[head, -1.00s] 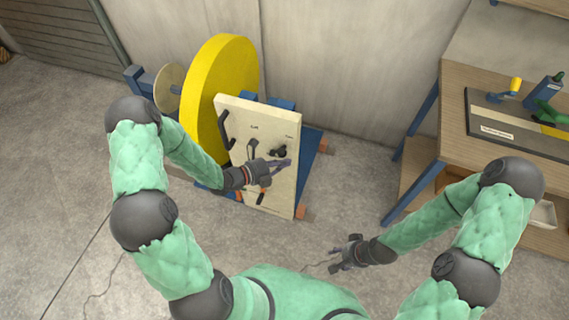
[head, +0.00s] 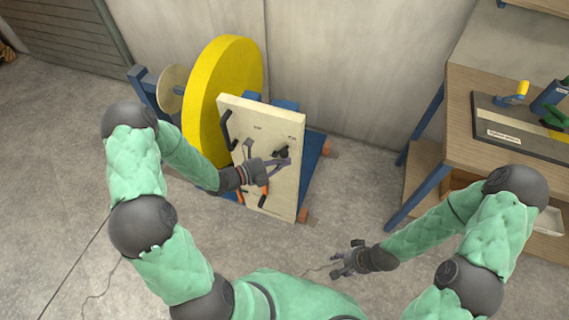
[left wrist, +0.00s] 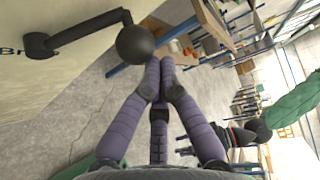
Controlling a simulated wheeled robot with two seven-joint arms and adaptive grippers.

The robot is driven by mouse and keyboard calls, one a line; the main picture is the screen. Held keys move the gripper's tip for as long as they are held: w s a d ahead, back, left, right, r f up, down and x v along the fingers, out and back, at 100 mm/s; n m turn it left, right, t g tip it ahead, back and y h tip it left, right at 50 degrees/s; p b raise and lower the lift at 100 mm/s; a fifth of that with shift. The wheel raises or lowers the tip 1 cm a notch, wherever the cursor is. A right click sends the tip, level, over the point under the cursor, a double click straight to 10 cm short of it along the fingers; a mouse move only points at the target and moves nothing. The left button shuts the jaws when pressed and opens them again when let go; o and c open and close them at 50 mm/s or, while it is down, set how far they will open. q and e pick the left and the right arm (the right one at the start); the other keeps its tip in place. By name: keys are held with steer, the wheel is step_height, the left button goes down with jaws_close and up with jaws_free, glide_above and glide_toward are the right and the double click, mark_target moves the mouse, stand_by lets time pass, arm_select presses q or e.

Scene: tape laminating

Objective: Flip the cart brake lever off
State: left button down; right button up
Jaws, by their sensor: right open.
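The brake lever (left wrist: 85,33) is a black arm with a round ball knob (left wrist: 135,42), mounted on the cart's pale panel (head: 286,122). In the left wrist view the start of a "Br" label shows beside its base. The lever's dark knob also shows small in the head view (head: 281,152). My left gripper (left wrist: 160,62) has its purple fingers together with nothing seen between them. They are just beside and below the knob in that view; I cannot tell whether they touch it. My right gripper (head: 345,262) is open and empty, low over the floor.
The cart carries a big yellow roll (head: 207,85) behind the panel. A black handle (head: 227,130) is at the panel's left edge. A wooden workbench (head: 460,120) with a dark board stands at right. The floor between cart and bench is clear.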

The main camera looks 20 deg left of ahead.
arm_select(q)
steer(key=a+n+t+h+b, duration=0.3)
steer(key=a+n+b, duration=0.3)
steer(key=a+b, duration=0.4)
steer(key=shift+w+a+r+n+t+b, duration=0.3)
steer(key=shift+t+b, duration=0.5)
steer(key=shift+b, duration=0.65)
steer(key=shift+d+r, duration=0.1)
